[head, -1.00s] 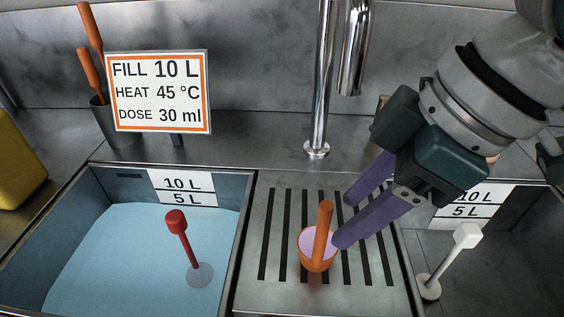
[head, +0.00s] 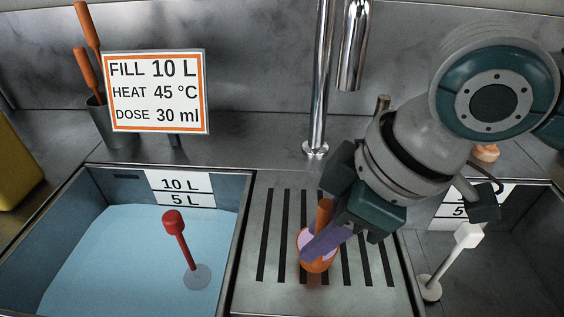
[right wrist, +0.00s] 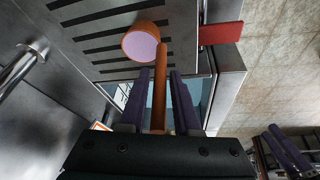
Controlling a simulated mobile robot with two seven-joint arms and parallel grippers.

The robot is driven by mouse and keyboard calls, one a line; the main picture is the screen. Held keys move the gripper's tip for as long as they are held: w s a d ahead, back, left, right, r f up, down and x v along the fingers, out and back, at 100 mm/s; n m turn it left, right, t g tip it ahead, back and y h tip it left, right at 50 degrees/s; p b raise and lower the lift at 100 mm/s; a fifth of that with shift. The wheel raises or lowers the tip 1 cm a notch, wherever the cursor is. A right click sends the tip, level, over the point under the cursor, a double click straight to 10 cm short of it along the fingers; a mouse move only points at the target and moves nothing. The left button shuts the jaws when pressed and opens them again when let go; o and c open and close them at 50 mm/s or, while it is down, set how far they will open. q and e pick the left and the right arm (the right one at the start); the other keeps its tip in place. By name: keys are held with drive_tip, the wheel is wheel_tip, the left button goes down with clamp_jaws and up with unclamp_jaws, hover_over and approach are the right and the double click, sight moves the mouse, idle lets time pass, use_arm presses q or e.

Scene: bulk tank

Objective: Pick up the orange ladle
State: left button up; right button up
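The orange ladle (head: 318,266) stands on the slotted drain panel between the two basins, its handle rising from a bowl with a pale lilac inside. In the right wrist view the bowl (right wrist: 138,44) lies just beyond my fingertips. My right gripper (head: 314,236) is at the ladle, its purple fingers covering part of the bowl and handle in the head view. In the right wrist view its fingers (right wrist: 159,74) stand apart on either side of the handle, with narrow gaps. My left gripper (right wrist: 286,148) shows small and dark there, its fingers seemingly apart.
The left basin (head: 240,230) holds blue liquid and a red-topped float (head: 173,222). The right basin holds a white-topped stick (head: 467,236). A steel tap (head: 319,90) rises behind the panel. A sign (head: 155,92) and a pot with orange handles (head: 112,124) stand back left.

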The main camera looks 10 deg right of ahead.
clamp_jaws()
idle(1.0)
